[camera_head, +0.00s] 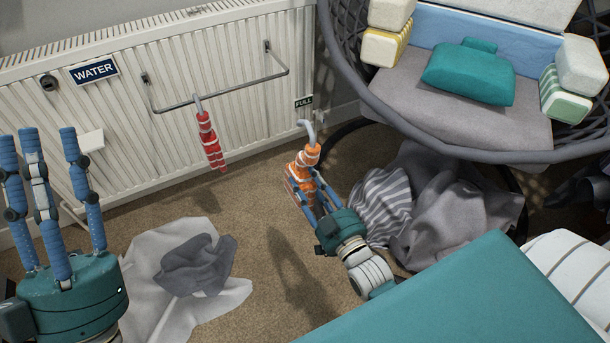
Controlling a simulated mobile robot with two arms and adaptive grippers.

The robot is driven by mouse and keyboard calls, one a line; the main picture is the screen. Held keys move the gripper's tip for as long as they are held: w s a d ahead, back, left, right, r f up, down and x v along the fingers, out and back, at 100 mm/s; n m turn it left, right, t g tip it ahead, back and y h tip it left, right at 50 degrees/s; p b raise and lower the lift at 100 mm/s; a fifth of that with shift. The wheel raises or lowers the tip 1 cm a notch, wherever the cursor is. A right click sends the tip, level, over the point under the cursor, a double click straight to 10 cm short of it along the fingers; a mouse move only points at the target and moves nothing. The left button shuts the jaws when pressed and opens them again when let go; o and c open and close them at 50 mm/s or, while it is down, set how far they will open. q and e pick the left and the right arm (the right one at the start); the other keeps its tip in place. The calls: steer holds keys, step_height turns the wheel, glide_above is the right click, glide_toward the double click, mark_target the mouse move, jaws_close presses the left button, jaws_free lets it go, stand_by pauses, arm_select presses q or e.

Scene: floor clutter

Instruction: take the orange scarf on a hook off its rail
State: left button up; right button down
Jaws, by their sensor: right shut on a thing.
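The orange scarf (303,163) with pale bands hangs below a grey hook (308,127). My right gripper (303,192) is shut on its lower part, and the fingers hide some of it. The hook's curved top is free in the air, apart from the rail. The grey rail (225,92) is fixed to the white radiator, up and left of the scarf. A red scarf (209,140) on its own hook hangs from the rail. My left gripper (45,170) is at the far left, fingers pointing up and spread, open and empty.
A white and grey cloth (225,300) lies on the carpet between my arms. A heap of grey and striped cloth (440,205) lies right of my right gripper. A hanging chair (400,115) with cushions stands behind it. A teal surface (460,300) fills the lower right.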

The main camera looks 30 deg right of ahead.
steer(key=shift+s+p, duration=0.45)
steer(key=shift+s, duration=1.15)
steer(key=shift+s+d+p, duration=0.1)
steer(key=shift+s+p, duration=0.45)
steer(key=shift+s, duration=0.5)
arm_select(q)
steer(key=w+f+g+y, duration=0.2)
steer(key=w+f+g, duration=0.4)
steer(key=f, duration=0.4)
steer(key=shift+w+d+f, duration=0.2)
steer(key=shift+w+d, duration=0.1)
steer(key=shift+w, duration=0.1)
arm_select(e)
steer(key=shift+s, duration=0.5)
arm_select(q)
steer(key=shift+f, duration=0.15)
